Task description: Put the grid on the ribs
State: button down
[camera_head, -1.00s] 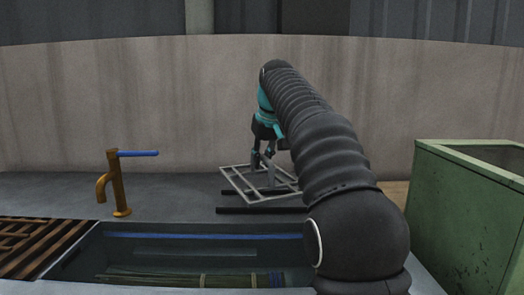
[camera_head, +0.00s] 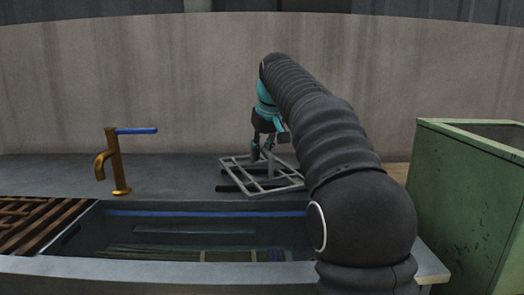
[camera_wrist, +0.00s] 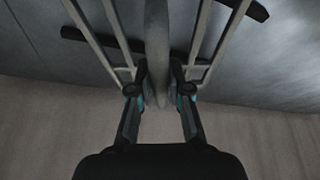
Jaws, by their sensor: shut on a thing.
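The grid (camera_head: 262,191) is a grey metal frame with crossing bars on the back counter. My gripper (camera_head: 262,152) reaches down over it. The wrist view shows my gripper (camera_wrist: 160,88) with its fingers on either side of a grey upright piece of the grid (camera_wrist: 157,45), shut on it. The ribs are dark bars under the grid; the left end of one rib (camera_head: 227,188) shows in the head view, and parts of two ribs (camera_wrist: 248,10) show in the wrist view. The grid overlaps the ribs; I cannot tell whether it touches them.
A trough (camera_head: 180,270) with a straw broom (camera_head: 160,251) inside lies in front of the counter. A brass tap (camera_head: 117,165) with a blue handle stands left of the grid. A slatted brown rack (camera_head: 45,222) is at far left, a green bin (camera_head: 465,200) at right.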

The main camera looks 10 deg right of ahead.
jog(key=shift+f+b, duration=0.4)
jog(key=shift+f, duration=0.1)
jog(key=c, duration=1)
grip_release()
jog(key=shift+c, duration=0.2)
jog(key=v, duration=1.2)
